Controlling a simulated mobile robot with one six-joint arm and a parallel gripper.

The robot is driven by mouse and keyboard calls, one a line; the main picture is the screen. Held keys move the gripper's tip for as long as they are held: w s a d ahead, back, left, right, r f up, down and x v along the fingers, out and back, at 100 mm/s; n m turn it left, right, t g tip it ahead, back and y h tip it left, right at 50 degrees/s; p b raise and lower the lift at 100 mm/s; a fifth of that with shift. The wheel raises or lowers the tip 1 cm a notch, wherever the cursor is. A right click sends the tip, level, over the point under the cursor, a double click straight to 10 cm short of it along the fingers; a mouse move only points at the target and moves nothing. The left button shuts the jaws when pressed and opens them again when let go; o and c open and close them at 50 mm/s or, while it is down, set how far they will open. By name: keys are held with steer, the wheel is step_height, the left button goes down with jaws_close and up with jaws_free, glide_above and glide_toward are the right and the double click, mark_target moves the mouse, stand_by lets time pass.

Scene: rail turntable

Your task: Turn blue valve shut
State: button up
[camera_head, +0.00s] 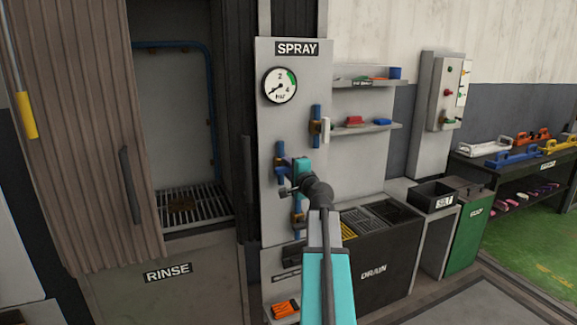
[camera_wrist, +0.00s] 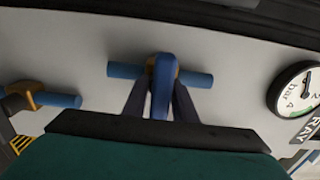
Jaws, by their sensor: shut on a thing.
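The blue valve handle (camera_wrist: 162,75) stands on a brass-coloured body across a short blue pipe (camera_wrist: 196,79) on the grey panel. In the wrist view the handle runs crosswise to that pipe. My gripper (camera_wrist: 162,98) has a dark finger on each side of the handle and is shut on it. In the head view my gripper (camera_head: 291,179) is at the panel, in front of the blue valve's pipe (camera_head: 281,149), and the handle is mostly hidden behind it.
A white valve handle (camera_head: 326,130) is up and right on the panel. A lower valve (camera_head: 297,218) is partly hidden by my arm. The SPRAY gauge (camera_head: 280,85) is above. The drain unit (camera_head: 375,272) stands right, the rinse cabinet (camera_head: 95,130) left.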

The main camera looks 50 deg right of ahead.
steer(key=shift+s+d+f, duration=0.15)
steer(key=o, duration=0.8)
steer(key=shift+o, duration=0.2)
steer(key=b+v, duration=0.7)
steer(key=v, duration=0.6)
steer(key=shift+s, duration=0.3)
steer(key=shift+s, duration=0.1)
